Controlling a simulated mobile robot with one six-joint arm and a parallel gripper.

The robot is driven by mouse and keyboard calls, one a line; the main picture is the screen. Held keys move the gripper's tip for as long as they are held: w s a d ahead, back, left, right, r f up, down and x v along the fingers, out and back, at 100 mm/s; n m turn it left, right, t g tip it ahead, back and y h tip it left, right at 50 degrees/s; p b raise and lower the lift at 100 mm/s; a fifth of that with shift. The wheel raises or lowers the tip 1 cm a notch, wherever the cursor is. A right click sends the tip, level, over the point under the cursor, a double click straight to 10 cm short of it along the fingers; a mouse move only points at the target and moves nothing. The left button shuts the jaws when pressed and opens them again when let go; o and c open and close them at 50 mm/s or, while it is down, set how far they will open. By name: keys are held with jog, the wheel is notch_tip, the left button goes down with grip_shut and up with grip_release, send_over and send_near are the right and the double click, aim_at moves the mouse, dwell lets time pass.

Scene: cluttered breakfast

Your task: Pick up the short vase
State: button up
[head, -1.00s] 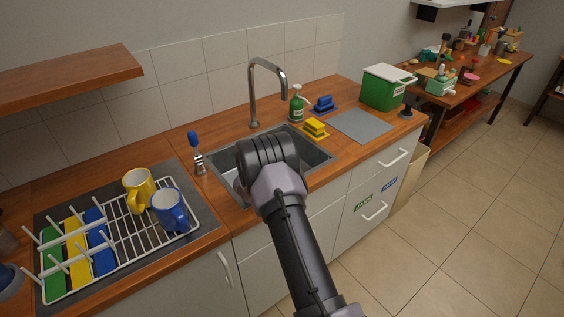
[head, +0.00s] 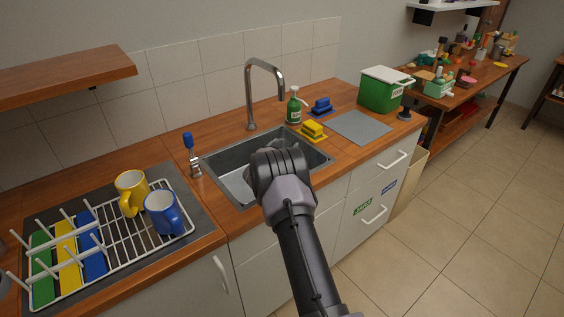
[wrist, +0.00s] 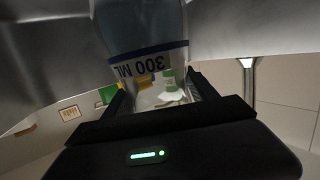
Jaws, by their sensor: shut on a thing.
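My gripper (wrist: 165,98) is shut on a clear glass vessel (wrist: 143,28) in the wrist view. The vessel has a dark blue band and the print "300 ML", which reads upside down there. Its full shape is cut off by the picture's top edge, so I cannot tell for sure whether it is the short vase. In the head view my wrist is over the front of the grey sink (head: 222,160), and it hides the fingers and most of what they hold.
A tall faucet (head: 249,95) rises behind the sink. A dish brush (head: 189,150) stands left of it, near a rack (head: 140,235) with yellow (head: 130,190) and blue (head: 160,214) mugs. A soap bottle (head: 293,107), yellow sponge (head: 313,129) and green bin (head: 379,93) stand to the right.

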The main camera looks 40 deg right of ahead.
grip_shut()
notch_tip(320, 180, up, 10)
jog(key=p, duration=0.4)
jog(key=shift+r, duration=0.1)
